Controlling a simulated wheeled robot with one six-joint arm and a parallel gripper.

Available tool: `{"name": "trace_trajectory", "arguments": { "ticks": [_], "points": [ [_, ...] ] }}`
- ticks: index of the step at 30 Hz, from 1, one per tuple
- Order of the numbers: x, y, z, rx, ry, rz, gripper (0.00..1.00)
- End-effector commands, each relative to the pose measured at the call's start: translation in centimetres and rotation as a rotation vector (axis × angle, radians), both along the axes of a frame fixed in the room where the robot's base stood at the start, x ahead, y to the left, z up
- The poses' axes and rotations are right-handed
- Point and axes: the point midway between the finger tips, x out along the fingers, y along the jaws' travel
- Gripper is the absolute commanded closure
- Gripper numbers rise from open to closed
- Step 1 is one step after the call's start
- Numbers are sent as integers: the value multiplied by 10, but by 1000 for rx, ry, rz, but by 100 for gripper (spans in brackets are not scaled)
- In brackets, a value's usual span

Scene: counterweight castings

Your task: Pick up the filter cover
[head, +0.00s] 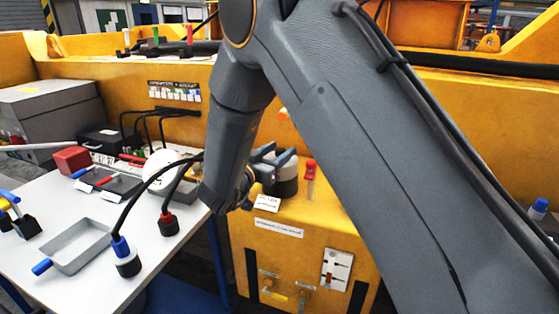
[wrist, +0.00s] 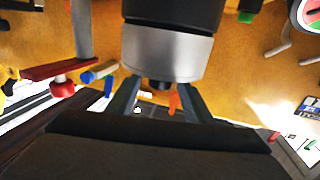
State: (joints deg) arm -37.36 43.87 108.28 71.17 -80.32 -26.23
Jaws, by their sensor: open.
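What looks like the filter cover is a silver-grey round cap (head: 286,160) on a black cylinder (head: 287,188), upright on the yellow machine ledge. In the wrist view the picture is inverted: the silver cap (wrist: 165,52) hangs below the black cylinder (wrist: 172,10), with a small dark knob (wrist: 160,84) at its end. My gripper (head: 268,161) is open right beside the cap in the head view. In the wrist view my open gripper (wrist: 160,92) has one finger on each side of the knob. I cannot tell whether the fingers touch it.
A red-handled part (head: 310,172) stands just right of the cylinder. A small white label (head: 267,203) is in front. The white table (head: 60,205) at left holds a grey tray (head: 77,259), a red box (head: 72,160) and cabled connectors (head: 126,262).

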Motion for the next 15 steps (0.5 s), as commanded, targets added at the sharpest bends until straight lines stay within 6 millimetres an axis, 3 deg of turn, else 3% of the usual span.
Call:
{"name": "trace_trajectory", "arguments": {
  "ticks": [9,15],
  "points": [
    [34,-21,-3,0,0,1,54],
    [40,-22,-4,-1,1,5,54]
  ]
}}
